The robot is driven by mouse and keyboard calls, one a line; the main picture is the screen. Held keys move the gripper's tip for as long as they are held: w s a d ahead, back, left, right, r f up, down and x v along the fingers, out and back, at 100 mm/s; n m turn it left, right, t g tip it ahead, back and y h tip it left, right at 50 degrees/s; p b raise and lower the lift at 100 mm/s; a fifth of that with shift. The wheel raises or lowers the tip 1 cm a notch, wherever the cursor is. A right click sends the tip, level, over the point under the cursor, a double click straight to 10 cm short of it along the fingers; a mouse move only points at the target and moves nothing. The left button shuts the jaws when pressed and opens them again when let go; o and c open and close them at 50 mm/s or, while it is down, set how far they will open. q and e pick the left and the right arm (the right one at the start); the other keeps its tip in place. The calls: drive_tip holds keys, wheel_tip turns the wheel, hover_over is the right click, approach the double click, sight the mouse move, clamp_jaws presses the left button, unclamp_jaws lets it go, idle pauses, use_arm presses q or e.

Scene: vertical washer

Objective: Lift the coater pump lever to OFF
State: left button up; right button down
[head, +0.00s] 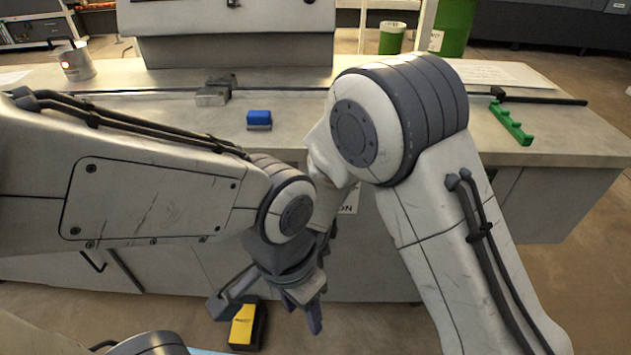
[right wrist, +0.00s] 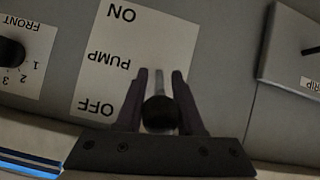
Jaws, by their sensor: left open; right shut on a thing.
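In the right wrist view, my right gripper (right wrist: 160,73) is shut on the pump lever (right wrist: 157,112), a grey shaft with a round black knob between the fingers. The white pump label (right wrist: 121,62) appears upside down beside it, with ON at the picture's top and OFF at its bottom. The knob shows level with the OFF end, though the lever's exact angle is hard to tell. In the head view, a bit of the label (head: 349,203) shows on the counter front; my right arm hides the lever and right gripper. My left gripper (head: 303,308) is open and empty, low before the counter.
A FRONT dial (right wrist: 10,52) is on one side of the label, and a raised box (right wrist: 295,50) on the other. A blue block (head: 259,119) and green rack (head: 511,124) lie on the counter (head: 190,120). A yellow-and-black item (head: 244,326) is near my left gripper.

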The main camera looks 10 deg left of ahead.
use_arm(q)
drive_tip(key=shift+r+p, duration=1.6)
drive_tip(key=shift+r, duration=0.6)
use_arm(e)
drive_tip(key=shift+w+r+g, duration=0.1)
drive_tip(key=shift+r+g, duration=0.15)
drive_tip(key=shift+g, duration=0.45)
drive_tip(key=c, duration=0.5)
unclamp_jaws()
drive_tip(key=shift+r, duration=0.1)
